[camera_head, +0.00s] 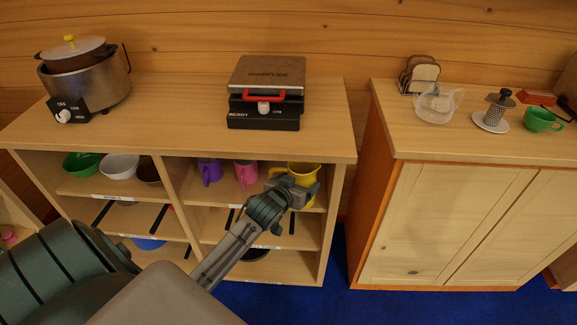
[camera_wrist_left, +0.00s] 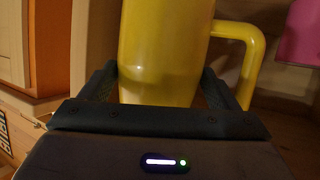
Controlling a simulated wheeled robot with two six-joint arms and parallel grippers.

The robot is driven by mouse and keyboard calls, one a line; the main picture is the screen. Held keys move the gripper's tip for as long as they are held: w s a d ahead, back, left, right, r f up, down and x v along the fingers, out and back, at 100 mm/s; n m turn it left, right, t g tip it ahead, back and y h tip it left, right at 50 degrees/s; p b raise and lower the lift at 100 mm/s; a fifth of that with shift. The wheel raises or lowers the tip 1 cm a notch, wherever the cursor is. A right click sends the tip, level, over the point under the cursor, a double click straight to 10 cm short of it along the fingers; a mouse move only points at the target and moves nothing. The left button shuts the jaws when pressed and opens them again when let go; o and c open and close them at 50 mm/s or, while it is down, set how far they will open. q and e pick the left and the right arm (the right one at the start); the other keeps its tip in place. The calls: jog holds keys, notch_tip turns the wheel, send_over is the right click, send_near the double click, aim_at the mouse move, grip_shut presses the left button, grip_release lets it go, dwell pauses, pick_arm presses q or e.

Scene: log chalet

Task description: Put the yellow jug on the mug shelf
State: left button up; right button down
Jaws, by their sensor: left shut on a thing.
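The yellow jug (camera_head: 303,173) is at the right end of the upper shelf (camera_head: 225,191) of the low open unit, beside a pink mug (camera_head: 246,172) and a purple mug (camera_head: 210,172). My left gripper (camera_head: 298,190) reaches in from the front and is shut on the jug. In the left wrist view the yellow jug (camera_wrist_left: 165,50) stands between my two fingers (camera_wrist_left: 160,90), its handle to the right. The pink mug (camera_wrist_left: 303,32) shows at the right edge there. The jug's base is hidden, so I cannot tell if it touches the shelf. My right gripper is not in view.
A waffle maker (camera_head: 265,90) and a pot cooker (camera_head: 88,80) stand on the unit's top. Bowls (camera_head: 119,166) fill the left compartment. A cabinet (camera_head: 450,215) stands to the right across a gap, bearing a toast rack (camera_head: 419,74), a clear jug (camera_head: 438,104) and a green cup (camera_head: 541,120).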

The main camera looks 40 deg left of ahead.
pick_arm(q)
jog(key=w+a+f, duration=0.1)
jog(key=w+a, duration=0.1)
jog(key=w+a+f, duration=0.2)
jog(key=w, duration=0.1)
jog(key=w+a+f+p, duration=0.1)
jog(key=w+a, duration=0.1)
jog(key=w, duration=0.1)
jog(key=shift+w+a+f, duration=0.25)
jog(key=shift+a+f, duration=0.05)
jog(key=shift+a, duration=0.05)
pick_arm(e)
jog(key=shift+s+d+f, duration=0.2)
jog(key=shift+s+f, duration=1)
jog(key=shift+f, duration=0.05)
pick_arm(q)
jog(key=o, duration=1.1)
jog(key=shift+f, duration=0.1)
jog(key=shift+o, duration=0.9)
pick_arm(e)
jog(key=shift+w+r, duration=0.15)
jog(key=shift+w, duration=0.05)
pick_arm(q)
jog(key=shift+s, duration=0.15)
